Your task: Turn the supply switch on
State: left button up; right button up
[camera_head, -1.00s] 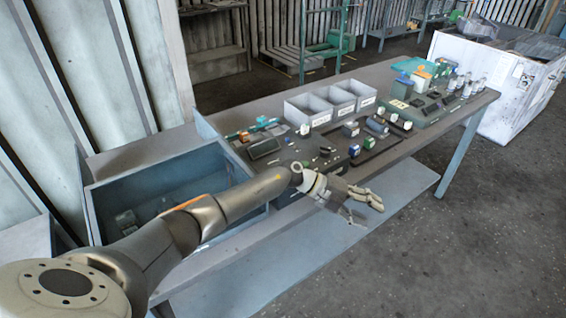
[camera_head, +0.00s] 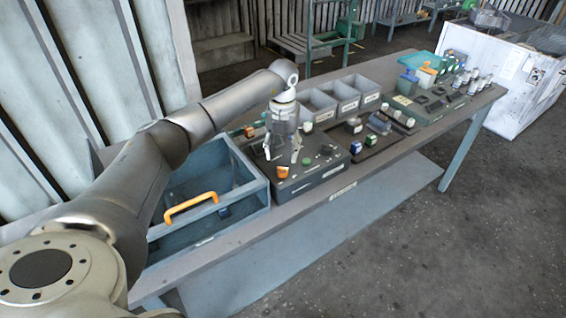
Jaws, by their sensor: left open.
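A dark control box (camera_head: 322,172) lies on the bench right of the blue bin. An orange knob (camera_head: 282,172), a small green button (camera_head: 306,161) and a dark round knob (camera_head: 326,149) show on its top. I cannot tell which of these is the supply switch. My left gripper (camera_head: 282,157) points down over the left part of the box, with its fingers spread open and nothing between them. It covers part of the box's back left, and I cannot tell whether its tips touch the top. My right gripper is not in view.
A blue bin (camera_head: 240,222) with an orange handle (camera_head: 190,206) stands left of the box. Grey bins (camera_head: 347,97) stand behind it. Small parts and a green case (camera_head: 428,108) lie to the right. The bench's front edge strip is clear.

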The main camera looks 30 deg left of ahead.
aim_at(283, 171)
pick_arm(q)
notch_tip(283, 171, down, 6)
jog(key=shift+f+p, duration=0.2)
jog(key=shift+p, duration=0.55)
jog(key=shift+c, duration=0.2)
jog(key=c, duration=1)
jog(key=shift+c, duration=0.2)
